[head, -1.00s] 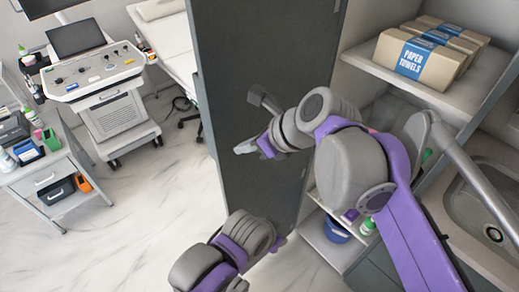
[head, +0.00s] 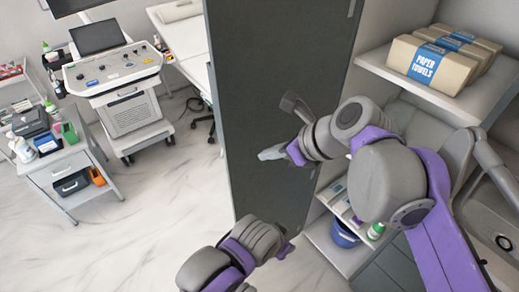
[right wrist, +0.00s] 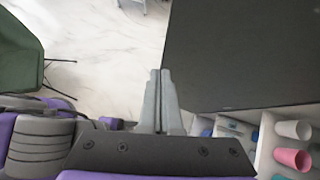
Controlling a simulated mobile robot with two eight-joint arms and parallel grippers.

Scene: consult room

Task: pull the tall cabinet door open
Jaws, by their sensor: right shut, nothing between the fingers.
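The tall cabinet door (head: 250,60) is a dark grey panel that stands swung open in the head view, with the cabinet's shelves showing to its right. My right gripper (head: 268,154) is in front of the door's broad face, at its middle height. Its fingers are together and empty, pointing left. I cannot tell whether they touch the panel. In the right wrist view the shut fingers (right wrist: 159,98) are beside the door's edge, with the dark panel (right wrist: 240,50) to the right. My left arm shows at the bottom of the head view; its gripper is not visible.
Paper towel packs (head: 440,62) lie on the upper shelf; a blue tub (head: 344,234) and bottles stand lower down. A sink is at the right edge. A machine cart (head: 118,85) and a drawer trolley (head: 62,165) stand left.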

